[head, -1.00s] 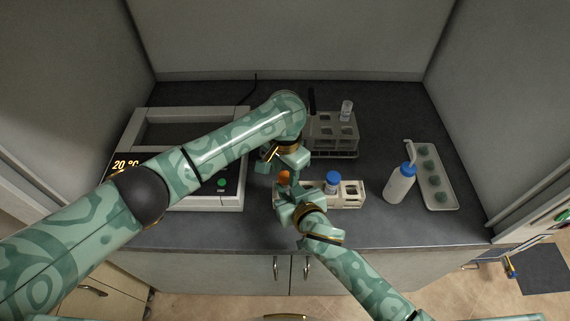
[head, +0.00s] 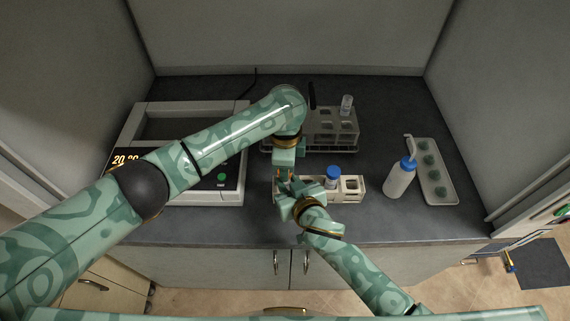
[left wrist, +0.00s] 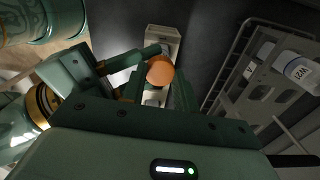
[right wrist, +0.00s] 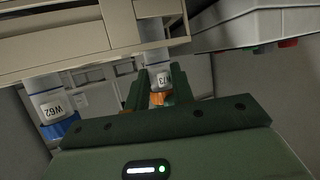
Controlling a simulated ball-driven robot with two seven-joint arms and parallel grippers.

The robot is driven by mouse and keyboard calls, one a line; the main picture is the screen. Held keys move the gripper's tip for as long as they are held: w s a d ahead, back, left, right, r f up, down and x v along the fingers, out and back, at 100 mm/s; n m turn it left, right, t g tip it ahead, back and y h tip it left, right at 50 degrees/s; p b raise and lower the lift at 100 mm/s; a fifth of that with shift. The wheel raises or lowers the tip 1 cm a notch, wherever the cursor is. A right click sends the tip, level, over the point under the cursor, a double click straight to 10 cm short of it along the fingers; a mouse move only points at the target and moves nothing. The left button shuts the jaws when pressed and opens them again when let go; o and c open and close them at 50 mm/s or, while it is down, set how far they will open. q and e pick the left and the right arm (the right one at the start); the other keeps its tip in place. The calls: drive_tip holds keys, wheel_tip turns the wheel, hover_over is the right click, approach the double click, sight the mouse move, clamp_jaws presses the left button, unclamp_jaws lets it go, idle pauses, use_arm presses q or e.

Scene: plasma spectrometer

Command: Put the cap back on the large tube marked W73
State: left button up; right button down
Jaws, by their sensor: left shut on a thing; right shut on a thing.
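The large tube (right wrist: 163,78), its label reading 73 in the visible part, stands at the left end of the beige rack (head: 360,195). Its orange cap (left wrist: 160,70) sits at the tube's top end, in line with it; in the right wrist view the cap (right wrist: 160,98) touches or nearly touches the tube. I cannot tell whether it is screwed tight. My left gripper (head: 284,172) points down from above and is shut on the cap. My right gripper (head: 286,190) is shut on the tube from the front, just below the cap. The two grippers are very close together.
A blue-capped tube marked W62 (head: 333,174) stands in the same rack, right of my right gripper. A hot plate (head: 215,190) is left; a wash bottle (head: 400,178) and tray (head: 440,195) are right.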

use_arm(q)
drive_tip(key=shift+m, duration=1)
drive_tip(key=o, duration=1.1)
drive_tip(key=shift+r, duration=2.25)
drive_tip(key=shift+w+r, duration=0.15)
drive_tip(key=r+m, duration=0.2)
drive_tip(key=m, duration=0.1)
drive_tip(key=r+m, duration=0.1)
drive_tip(key=m, duration=0.1)
drive_tip(key=shift+w+a, duration=0.1)
drive_tip(key=shift+a, duration=0.15)
drive_tip(key=shift+s+d+m, duration=0.25)
drive_tip(key=shift+d+m, duration=0.05)
drive_tip(key=shift+m, duration=0.2)
